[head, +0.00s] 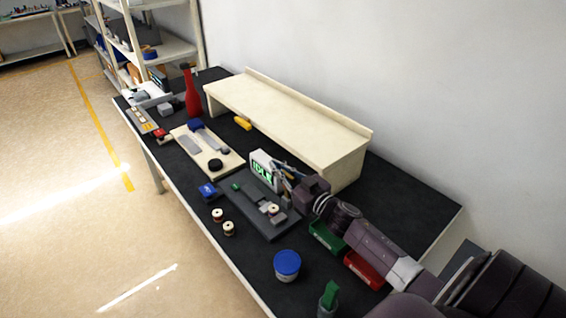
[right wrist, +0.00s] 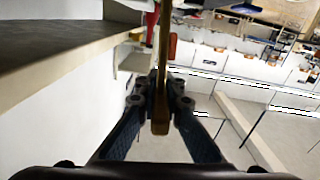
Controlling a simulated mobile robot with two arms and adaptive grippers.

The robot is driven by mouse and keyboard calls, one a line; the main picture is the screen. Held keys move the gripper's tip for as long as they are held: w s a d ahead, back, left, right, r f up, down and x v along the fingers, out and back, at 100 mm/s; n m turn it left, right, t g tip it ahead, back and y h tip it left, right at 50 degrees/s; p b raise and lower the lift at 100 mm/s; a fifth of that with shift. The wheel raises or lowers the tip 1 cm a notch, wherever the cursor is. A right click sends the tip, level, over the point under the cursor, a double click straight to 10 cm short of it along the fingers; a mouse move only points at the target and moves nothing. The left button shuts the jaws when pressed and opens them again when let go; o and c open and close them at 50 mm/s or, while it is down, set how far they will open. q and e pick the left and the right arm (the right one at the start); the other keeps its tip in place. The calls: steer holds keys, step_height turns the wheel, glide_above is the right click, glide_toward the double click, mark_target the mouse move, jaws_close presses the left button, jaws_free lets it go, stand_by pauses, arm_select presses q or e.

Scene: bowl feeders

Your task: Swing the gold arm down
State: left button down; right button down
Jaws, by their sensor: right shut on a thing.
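The gold arm (right wrist: 161,60) stands upright in the right wrist view as a narrow bar, its lower end between my fingers. My right gripper (right wrist: 160,98) is shut on it. In the head view my right gripper (head: 283,172) is at the station beside the display (head: 264,170), which reads IDLE in green. The station's dark grey base (head: 265,222) carries a green button (head: 236,187) and a spool (head: 273,209). In the head view the gripper and the display mostly hide the gold arm. My left gripper is not in view.
A cream raised shelf (head: 290,112) runs behind the station. A green bin (head: 326,238) and a red bin (head: 364,270) lie under my right arm.

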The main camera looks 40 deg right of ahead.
steer(key=shift+s+a+f+n, duration=0.1)
steer(key=shift+a+f+n, duration=0.15)
steer(key=shift+a, duration=0.4)
steer(key=shift+s+a+f+n, duration=0.1)
steer(key=shift+a+n, duration=0.25)
steer(key=shift+a, duration=0.3)
steer(key=c, duration=2)
jaws_free()
steer(key=shift+w+a, duration=0.1)
steer(key=s, duration=0.8)
steer(key=s+d, duration=0.1)
steer(key=s, duration=0.3)
